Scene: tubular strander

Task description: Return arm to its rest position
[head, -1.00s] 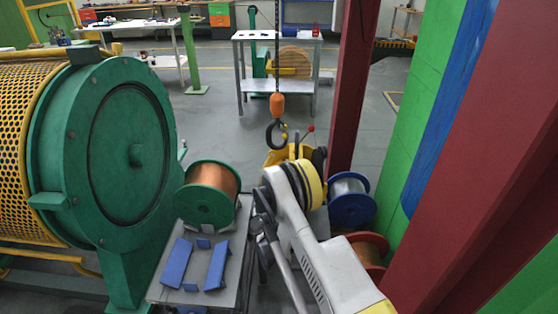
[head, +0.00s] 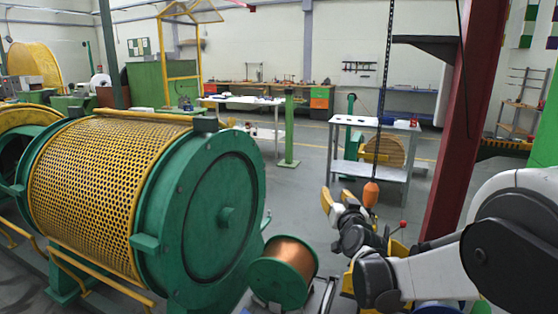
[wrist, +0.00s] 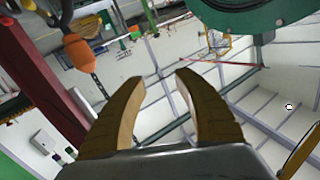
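My arm (head: 435,275) reaches in from the lower right of the head view, bent and raised. My gripper (head: 338,197) points up and away from the floor, just left of the orange hook block (head: 370,194) on the hanging chain. Its two yellow-brown fingers show in the wrist view (wrist: 158,80), spread apart with nothing between them. Whether the gripper touches the hook block cannot be told from the head view; in the wrist view the block (wrist: 82,53) appears apart, at upper left.
The green strander drum with its yellow mesh guard (head: 100,165) stands at left. A dark red column (head: 465,130) rises beside my arm. A grey table (head: 400,125) stands behind the chain.

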